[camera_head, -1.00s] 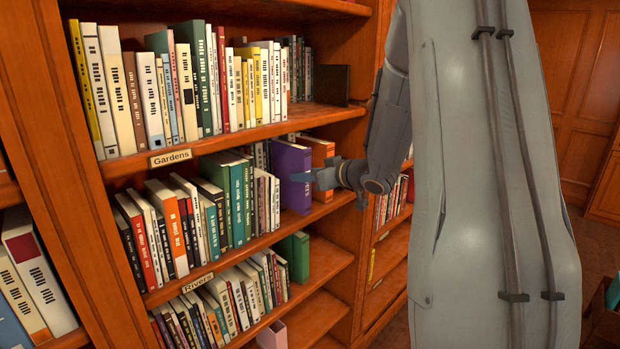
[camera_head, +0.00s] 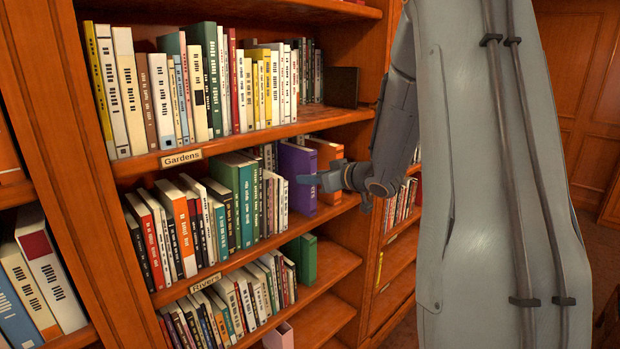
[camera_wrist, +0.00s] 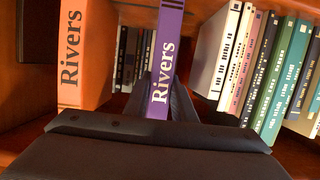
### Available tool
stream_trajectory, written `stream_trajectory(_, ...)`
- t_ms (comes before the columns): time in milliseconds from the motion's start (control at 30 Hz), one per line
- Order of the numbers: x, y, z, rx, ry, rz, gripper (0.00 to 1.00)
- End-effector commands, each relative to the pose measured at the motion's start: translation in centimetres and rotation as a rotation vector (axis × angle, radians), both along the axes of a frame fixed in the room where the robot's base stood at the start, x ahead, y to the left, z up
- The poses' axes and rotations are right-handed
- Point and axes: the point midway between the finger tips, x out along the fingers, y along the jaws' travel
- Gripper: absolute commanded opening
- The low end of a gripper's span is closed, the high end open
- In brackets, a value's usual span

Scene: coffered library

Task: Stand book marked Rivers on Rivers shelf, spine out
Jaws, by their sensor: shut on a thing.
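The purple book marked Rivers (camera_head: 298,180) stands upright at the right of the middle row, spine facing out. It also shows in the wrist view (camera_wrist: 166,50), its spine lettering readable. My gripper (camera_head: 318,179) is shut on its spine end, with one finger on each side in the wrist view (camera_wrist: 163,100). The Rivers shelf (camera_head: 325,208) is the middle board, with the Rivers label (camera_head: 206,282) on its front edge. The purple book is within this shelf's bay; I cannot tell whether its bottom touches the board.
An orange book also marked Rivers (camera_wrist: 84,55) stands close to the purple one, on its right in the head view (camera_head: 328,152). Pale books (camera_head: 275,200) stand on the other side. The Gardens shelf (camera_head: 310,124) is above. A green book (camera_head: 302,258) stands below.

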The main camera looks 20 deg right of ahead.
Motion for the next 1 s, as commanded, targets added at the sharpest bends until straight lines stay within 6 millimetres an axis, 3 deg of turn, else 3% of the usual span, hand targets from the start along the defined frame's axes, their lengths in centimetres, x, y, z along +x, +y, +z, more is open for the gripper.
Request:
stream_trajectory(900,0.0,0.0,-1.5,0.001,-0.003,0.000,0.00)
stream_trajectory(933,0.0,0.0,-1.5,0.001,-0.003,0.000,0.27)
stream_trajectory(1000,0.0,0.0,-1.4,0.001,-0.003,0.000,0.39)
